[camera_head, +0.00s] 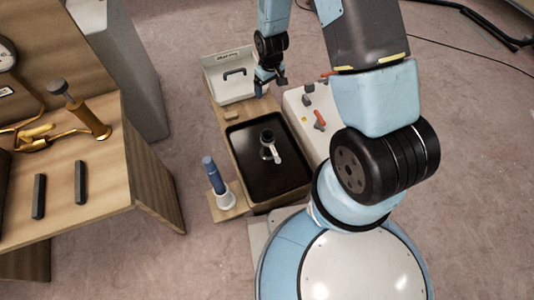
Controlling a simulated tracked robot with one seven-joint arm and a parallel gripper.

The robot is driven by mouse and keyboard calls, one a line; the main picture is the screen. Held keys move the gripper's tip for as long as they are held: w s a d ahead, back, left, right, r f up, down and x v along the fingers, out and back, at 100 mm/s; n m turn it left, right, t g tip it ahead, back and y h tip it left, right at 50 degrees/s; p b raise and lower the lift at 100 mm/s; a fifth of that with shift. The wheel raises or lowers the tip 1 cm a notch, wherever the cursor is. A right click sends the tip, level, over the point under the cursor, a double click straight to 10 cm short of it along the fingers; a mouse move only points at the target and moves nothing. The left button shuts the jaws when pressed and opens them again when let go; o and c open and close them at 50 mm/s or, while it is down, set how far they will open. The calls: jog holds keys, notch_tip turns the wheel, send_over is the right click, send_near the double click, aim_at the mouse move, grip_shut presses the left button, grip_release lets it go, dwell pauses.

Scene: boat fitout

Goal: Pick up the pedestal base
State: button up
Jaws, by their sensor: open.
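My gripper (270,84) is open and empty, pointing down near the right side of a white box at the back of the wooden stand. A small dark cylindrical piece (267,136) with a pale grey lever-like part stands in the black tray (252,180); it may be the pedestal base, but it is too small to be sure. My gripper is behind it in the picture, apart from it. A white round-footed piece (224,199) with a blue upright top (213,176) stands at the tray's front left.
The white box (228,91) has a dark handle. A white panel (296,107) with red and dark fittings lies right of the tray. A wooden bench (105,185) at left holds brass fittings (92,120) and two dark bars. My arm crosses the right side.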

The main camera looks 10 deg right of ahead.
jog(key=n+g, duration=0.1)
send_over(268, 134)
jog(key=s, duration=0.2)
notch_tip(268, 134, down, 15)
notch_tip(268, 134, down, 8)
jog(key=shift+a+f, duration=0.1)
jog(key=shift+f, duration=0.15)
jog(key=shift+w+a+f, duration=0.1)
jog(key=shift+a+f, duration=0.05)
jog(key=shift+f, duration=2.4)
jog(key=shift+c, duration=0.2)
grip_shut()
